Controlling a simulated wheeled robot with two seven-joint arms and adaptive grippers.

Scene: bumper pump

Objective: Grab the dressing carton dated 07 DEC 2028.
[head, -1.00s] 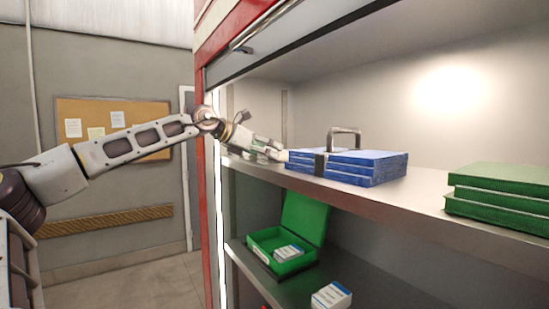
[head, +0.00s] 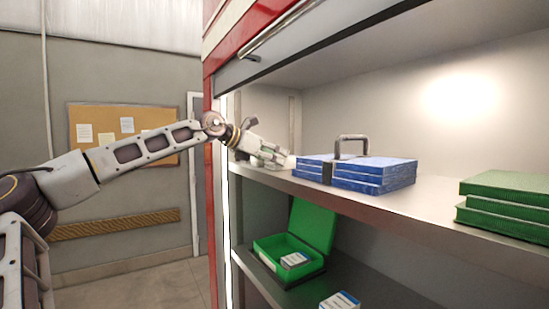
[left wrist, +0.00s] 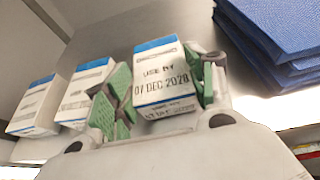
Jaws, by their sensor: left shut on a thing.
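My left gripper (head: 278,160) reaches onto the upper shelf from the left, just left of the blue stack. In the left wrist view its green-padded fingers (left wrist: 164,86) are shut on a white carton with a blue top edge, the dressing carton (left wrist: 160,64) printed "USE BY 07 DEC 2028". One finger lies on each side of it. Two similar white and blue cartons, a nearer one (left wrist: 80,92) and a farther one (left wrist: 35,105), stand to its left; their print is too small to read. My right gripper is not in view.
Blue flat packs (head: 375,175) with a grey handle lie close to the right of the gripper. Green flat packs (head: 505,205) lie farther right. The lower shelf holds an open green box (head: 318,225) and a loose carton (head: 340,301). A shutter (head: 270,60) hangs above.

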